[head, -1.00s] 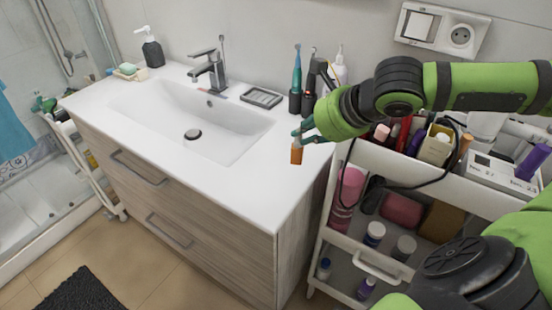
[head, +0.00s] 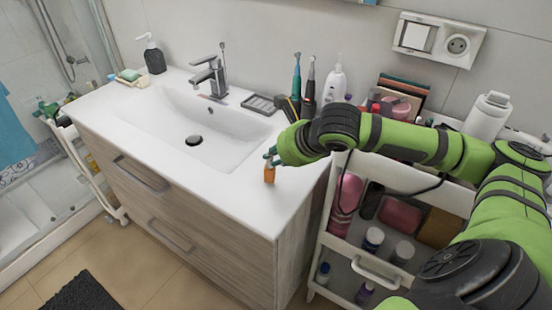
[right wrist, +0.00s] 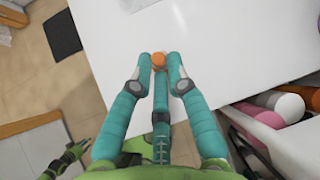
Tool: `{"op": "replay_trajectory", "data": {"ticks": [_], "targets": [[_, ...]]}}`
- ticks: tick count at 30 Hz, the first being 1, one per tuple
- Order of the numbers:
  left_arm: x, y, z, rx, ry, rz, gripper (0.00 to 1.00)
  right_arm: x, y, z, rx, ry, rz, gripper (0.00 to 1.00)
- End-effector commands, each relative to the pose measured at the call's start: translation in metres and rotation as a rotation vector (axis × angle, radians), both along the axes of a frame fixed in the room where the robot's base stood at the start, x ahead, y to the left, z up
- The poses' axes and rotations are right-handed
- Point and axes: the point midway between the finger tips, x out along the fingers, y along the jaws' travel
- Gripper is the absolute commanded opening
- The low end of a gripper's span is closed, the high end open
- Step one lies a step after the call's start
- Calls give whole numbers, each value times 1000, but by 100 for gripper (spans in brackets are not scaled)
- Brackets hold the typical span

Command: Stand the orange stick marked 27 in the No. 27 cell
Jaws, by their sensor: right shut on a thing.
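My right gripper (head: 270,156) is shut on a short orange stick (head: 269,174), over the front right part of the white counter. The stick hangs roughly upright below the fingertips; whether it touches the counter I cannot tell. In the right wrist view, its round orange end (right wrist: 158,60) shows between the teal fingertips. I cannot read a number on it. The No. 27 cell cannot be made out; my right arm covers much of the cart top.
The counter (head: 225,190) is clear around the stick, with a sink basin (head: 215,135) to the left.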

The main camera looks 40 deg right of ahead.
Motion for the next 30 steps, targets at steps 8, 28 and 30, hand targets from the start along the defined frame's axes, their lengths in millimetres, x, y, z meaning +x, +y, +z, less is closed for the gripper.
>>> {"op": "replay_trajectory", "data": {"ticks": [8, 28, 30], "targets": [[0, 0, 0, 0, 0, -1, 41, 0, 0, -12, 1, -3, 0, 0], [0, 0, 0, 0, 0, 0, 41, 0, 0, -13, 1, -3, 0, 41], [0, 0, -1, 0, 0, 0, 41, -2, -1, -10, -1, -3, 0, 41]]}}
